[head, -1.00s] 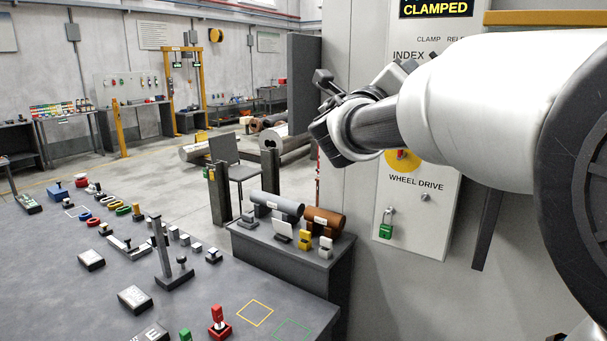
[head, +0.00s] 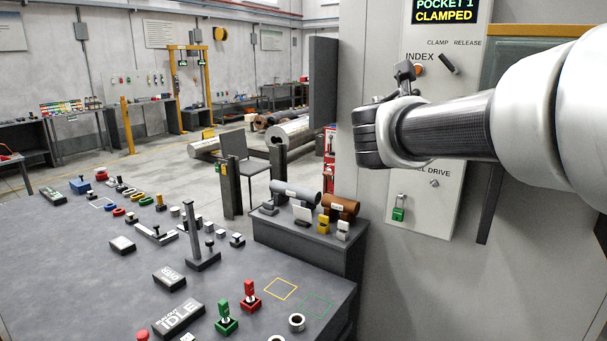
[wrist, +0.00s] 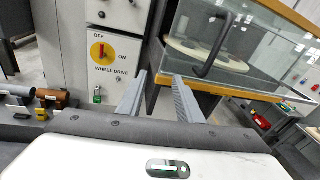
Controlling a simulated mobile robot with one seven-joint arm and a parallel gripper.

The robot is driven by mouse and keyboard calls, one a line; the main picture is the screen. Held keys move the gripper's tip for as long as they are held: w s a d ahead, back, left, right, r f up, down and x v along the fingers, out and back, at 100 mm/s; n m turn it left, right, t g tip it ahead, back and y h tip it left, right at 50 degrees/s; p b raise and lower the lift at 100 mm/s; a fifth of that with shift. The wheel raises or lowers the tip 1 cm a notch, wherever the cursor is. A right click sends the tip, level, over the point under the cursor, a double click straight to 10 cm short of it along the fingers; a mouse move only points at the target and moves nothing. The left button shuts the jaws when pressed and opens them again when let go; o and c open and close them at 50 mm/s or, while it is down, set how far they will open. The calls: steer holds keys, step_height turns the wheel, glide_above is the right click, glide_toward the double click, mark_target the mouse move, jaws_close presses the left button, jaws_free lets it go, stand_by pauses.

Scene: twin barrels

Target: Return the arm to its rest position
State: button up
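My gripper (wrist: 159,75) shows in the wrist view with two grey fingers apart and nothing between them. It is open and empty. Beyond the fingers, the wrist view shows the wheel drive panel (wrist: 114,58) and a glass guard with a black handle (wrist: 212,50). In the head view my arm reaches in from the right, roughly level, in front of the control cabinet (head: 440,215). The arm hides part of the panel, including most of the wheel drive area. The fingers are hard to make out in the head view.
A dark bench (head: 90,270) at lower left holds small tools, blocks and a red-handled (head: 250,295) and a green-handled piece (head: 226,318). A side stand (head: 310,240) carries a grey barrel (head: 296,193) and a brown barrel (head: 340,206). A green padlock (head: 398,213) hangs on the panel.

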steer(key=s+f+m+g+y+p, duration=0.1)
steer(key=s+f+m+g+y, duration=0.35)
steer(key=s+f+m, duration=0.75)
steer(key=s+a+f+m+g+y+p, duration=0.1)
steer(key=s+a+f+m+g+y, duration=0.1)
steer(key=s+a+f+m+y, duration=0.5)
steer(key=s+a+f+m, duration=0.1)
steer(key=s+a+m, duration=0.5)
steer(key=m, duration=0.3)
steer(key=shift+s+a+f+m, duration=0.15)
steer(key=shift+s+f+m, duration=0.15)
steer(key=shift+s, duration=0.1)
